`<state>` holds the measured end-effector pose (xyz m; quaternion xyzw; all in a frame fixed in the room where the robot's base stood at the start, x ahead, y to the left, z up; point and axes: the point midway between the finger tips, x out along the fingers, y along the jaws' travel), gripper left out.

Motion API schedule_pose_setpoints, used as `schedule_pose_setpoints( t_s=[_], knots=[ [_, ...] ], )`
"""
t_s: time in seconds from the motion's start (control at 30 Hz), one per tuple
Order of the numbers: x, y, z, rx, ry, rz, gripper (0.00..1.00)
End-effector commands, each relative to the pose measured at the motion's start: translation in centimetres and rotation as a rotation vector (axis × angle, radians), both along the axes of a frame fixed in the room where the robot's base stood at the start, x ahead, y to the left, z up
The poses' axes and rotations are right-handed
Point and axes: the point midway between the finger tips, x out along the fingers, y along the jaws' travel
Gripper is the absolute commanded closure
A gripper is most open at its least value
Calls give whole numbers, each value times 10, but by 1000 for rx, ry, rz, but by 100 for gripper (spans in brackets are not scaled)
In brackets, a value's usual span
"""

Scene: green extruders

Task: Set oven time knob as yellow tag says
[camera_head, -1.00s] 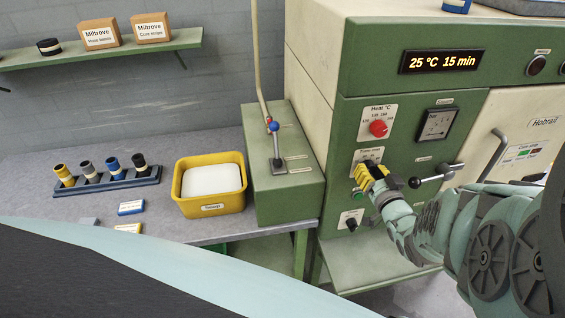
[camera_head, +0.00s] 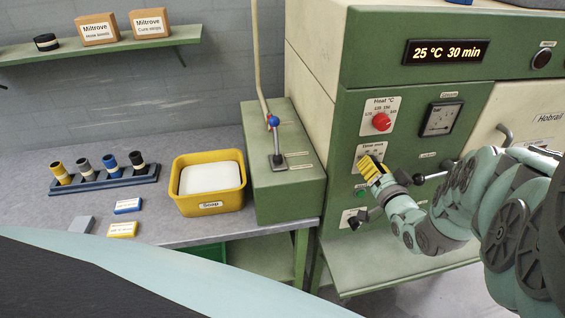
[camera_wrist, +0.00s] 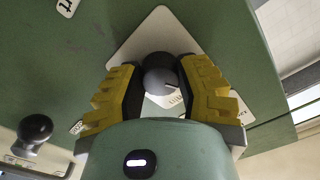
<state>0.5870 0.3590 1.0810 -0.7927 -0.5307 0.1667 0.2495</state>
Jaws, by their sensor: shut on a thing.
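The oven time knob, a dark round knob (camera_wrist: 160,74) on a white dial plate, sits between the yellow-padded fingers of my gripper (camera_wrist: 165,84) in the wrist view. My gripper is shut on it. In the head view my gripper (camera_head: 370,168) covers the knob and the lower part of its dial plate (camera_head: 370,152). The oven display (camera_head: 447,51) reads 25 °C 30 min. A yellow tag (camera_head: 122,230) lies on the bench; its writing is too small to read.
The red heat knob (camera_head: 381,122) is just above my gripper, with a gauge (camera_head: 441,118) to its right. A black ball-ended lever (camera_wrist: 36,127) stands close beside my gripper. A yellow soap tub (camera_head: 210,207) and a blue tag (camera_head: 128,206) are on the bench.

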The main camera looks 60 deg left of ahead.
Motion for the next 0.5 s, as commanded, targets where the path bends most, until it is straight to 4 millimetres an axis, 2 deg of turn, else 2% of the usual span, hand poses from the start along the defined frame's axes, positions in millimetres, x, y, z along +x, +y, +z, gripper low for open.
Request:
schedule_pose_setpoints(
  t_s=[0.03, 0.5],
  knots=[
    [1, -1, -5, 0, 23, -4, 100],
    [1, -1, -3, 25, 87, -5, 100]
  ],
)
